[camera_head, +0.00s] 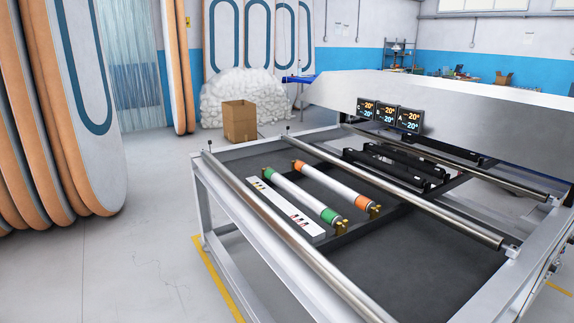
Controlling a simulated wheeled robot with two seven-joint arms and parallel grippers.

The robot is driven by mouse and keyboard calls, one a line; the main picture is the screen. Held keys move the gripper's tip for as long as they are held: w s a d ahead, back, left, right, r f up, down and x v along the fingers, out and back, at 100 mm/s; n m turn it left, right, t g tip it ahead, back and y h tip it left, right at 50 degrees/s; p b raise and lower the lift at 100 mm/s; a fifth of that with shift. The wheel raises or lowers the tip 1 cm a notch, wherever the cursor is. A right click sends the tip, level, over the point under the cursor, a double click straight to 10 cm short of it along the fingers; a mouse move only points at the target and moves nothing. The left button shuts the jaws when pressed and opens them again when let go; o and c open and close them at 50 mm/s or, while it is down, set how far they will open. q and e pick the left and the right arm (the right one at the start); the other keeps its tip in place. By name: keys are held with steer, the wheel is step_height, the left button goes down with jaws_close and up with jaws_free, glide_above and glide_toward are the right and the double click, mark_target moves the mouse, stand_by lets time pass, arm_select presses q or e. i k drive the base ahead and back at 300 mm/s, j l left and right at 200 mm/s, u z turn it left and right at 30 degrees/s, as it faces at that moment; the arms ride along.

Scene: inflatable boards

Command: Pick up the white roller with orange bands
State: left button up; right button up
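The white roller with orange bands (330,184) lies on the dark bed of a metal-framed machine table, in the middle of the head view. Its orange bands show at both ends. Its near end rests by a small brass-coloured holder (375,211). Its far end seems to rest on a support too, but this is too small to tell. A similar white roller with green bands (300,194) lies parallel, just to its left. Neither of my grippers is in view.
A white panel with switches (286,209) lies left of the green-banded roller. Long metal bars (400,190) cross the table frame. Black bars (385,168) and a grey housing with displays (390,115) stand behind. Upright boards (80,110) stand left. A cardboard box (239,121) is beyond.

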mark_target(364, 203)
steer(key=i+j+z, duration=0.1)
steer(key=i+j, duration=0.35)
steer(key=j, duration=0.2)
steer(key=i+j+z, duration=0.25)
steer(key=i+j, duration=0.2)
steer(key=j, duration=0.3)
steer(key=i+j+z, duration=0.1)
steer(key=j, duration=0.3)
steer(key=i+j, duration=0.3)
steer(key=i+j+z, duration=0.15)
steer(key=j, duration=0.35)
steer(key=i+j+z, duration=0.4)
steer(key=i+j, duration=0.95)
steer(key=j, duration=0.15)
steer(key=i, duration=0.25)
